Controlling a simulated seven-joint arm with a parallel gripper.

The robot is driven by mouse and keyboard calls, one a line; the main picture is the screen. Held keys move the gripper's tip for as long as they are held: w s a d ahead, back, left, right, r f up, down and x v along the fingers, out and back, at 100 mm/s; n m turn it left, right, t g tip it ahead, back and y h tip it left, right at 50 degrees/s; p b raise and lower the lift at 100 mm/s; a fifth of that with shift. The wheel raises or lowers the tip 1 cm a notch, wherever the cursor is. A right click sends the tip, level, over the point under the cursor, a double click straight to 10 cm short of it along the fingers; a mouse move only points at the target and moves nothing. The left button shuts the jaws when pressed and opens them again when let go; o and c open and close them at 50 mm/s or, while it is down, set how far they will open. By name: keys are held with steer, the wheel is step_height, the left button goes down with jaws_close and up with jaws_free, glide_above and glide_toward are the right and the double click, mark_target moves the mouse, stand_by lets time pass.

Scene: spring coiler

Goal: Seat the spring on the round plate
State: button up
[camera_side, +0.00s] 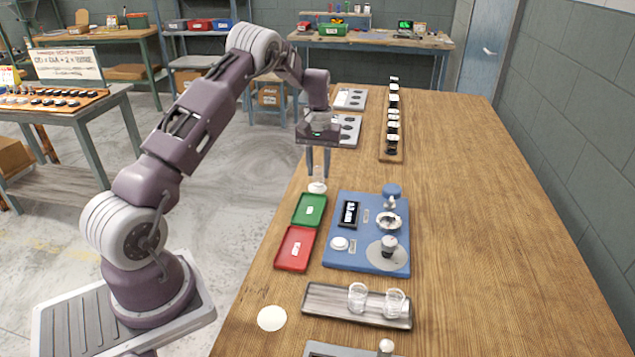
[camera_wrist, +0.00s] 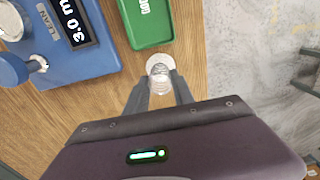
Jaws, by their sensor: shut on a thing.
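My gripper (camera_side: 318,176) points straight down, its two fingers closed on a small clear, coiled-looking spring (camera_wrist: 160,84). In the side view the spring is a pale shape between the fingertips, hard to make out. A whitish round plate (camera_side: 317,188) lies on the wooden table just behind the green tray. It also shows in the wrist view (camera_wrist: 160,61), directly at the fingertips. The spring is at or just above this plate; I cannot tell whether it touches.
The green tray (camera_side: 309,210) and red tray (camera_side: 295,249) lie close in front. A blue instrument board (camera_side: 345,206) with a display is to the right. A cream disc (camera_side: 272,318) and a tray with two glasses (camera_side: 326,302) are nearer. The table's right side is clear.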

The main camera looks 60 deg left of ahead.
steer(key=shift+r, duration=0.15)
steer(key=shift+r, duration=1.25)
step_height(320, 180, up, 11)
steer(key=w+d+m, duration=0.2)
steer(key=d+m, duration=0.1)
steer(key=d, duration=0.9)
steer(key=w+d+m, duration=0.2)
steer(key=d+m, duration=0.1)
steer(key=d, duration=0.8)
steer(key=shift+w+d+f, duration=0.1)
steer(key=shift+d+f, duration=0.1)
steer(key=shift+f, duration=2.55)
steer(key=shift+w+d+f, duration=0.1)
steer(key=shift+d+f, duration=0.1)
steer(key=shift+f, duration=2.5)
steer(key=shift+s+f, duration=0.1)
steer(key=shift+f, duration=0.5)
steer(key=o, duration=1)
